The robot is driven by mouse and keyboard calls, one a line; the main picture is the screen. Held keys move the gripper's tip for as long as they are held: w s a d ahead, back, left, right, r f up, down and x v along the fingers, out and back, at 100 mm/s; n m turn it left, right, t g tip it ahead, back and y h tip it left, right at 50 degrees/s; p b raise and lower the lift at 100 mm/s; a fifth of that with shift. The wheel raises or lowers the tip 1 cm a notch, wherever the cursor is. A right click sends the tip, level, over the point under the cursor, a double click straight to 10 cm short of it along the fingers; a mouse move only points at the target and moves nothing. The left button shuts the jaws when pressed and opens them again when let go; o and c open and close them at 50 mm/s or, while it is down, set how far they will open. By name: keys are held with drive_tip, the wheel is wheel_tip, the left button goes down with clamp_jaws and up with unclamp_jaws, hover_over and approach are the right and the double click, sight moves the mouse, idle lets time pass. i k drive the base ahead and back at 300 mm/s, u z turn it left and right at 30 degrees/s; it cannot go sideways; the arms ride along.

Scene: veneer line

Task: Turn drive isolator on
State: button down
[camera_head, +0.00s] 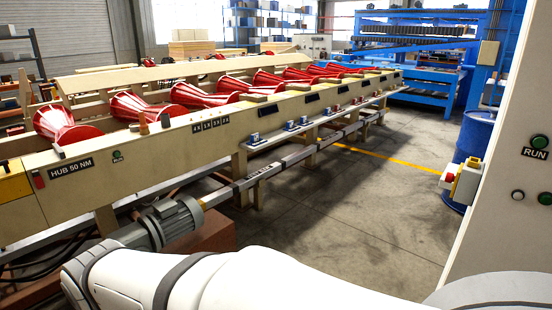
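No label reading drive isolator is legible, so I cannot tell for sure which device it is. A cream and yellow box (467,181) with a red part on its left face is at the left edge of the pale control cabinet (503,192) at the right. The position of its switch is too small to read. A second red control (39,180) sits by a yellow panel (13,181) at the left end of the roller machine (130,182). My white arm crosses the bottom of the view; my gripper is out of view.
The cabinet has a green RUN lamp (540,142) and small buttons. Red tapered rollers (62,124) line the cream machine, with a grey motor (176,218) and shaft below. A blue drum (475,134) stands behind the cabinet. The concrete floor (365,225) between machine and cabinet is clear.

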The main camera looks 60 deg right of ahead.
sight(450, 178)
drive_tip(key=z, duration=3.3)
drive_tip(key=i, duration=1)
drive_tip(key=z, duration=0.3)
drive_tip(key=k, duration=0.95)
drive_tip(key=u, duration=0.25)
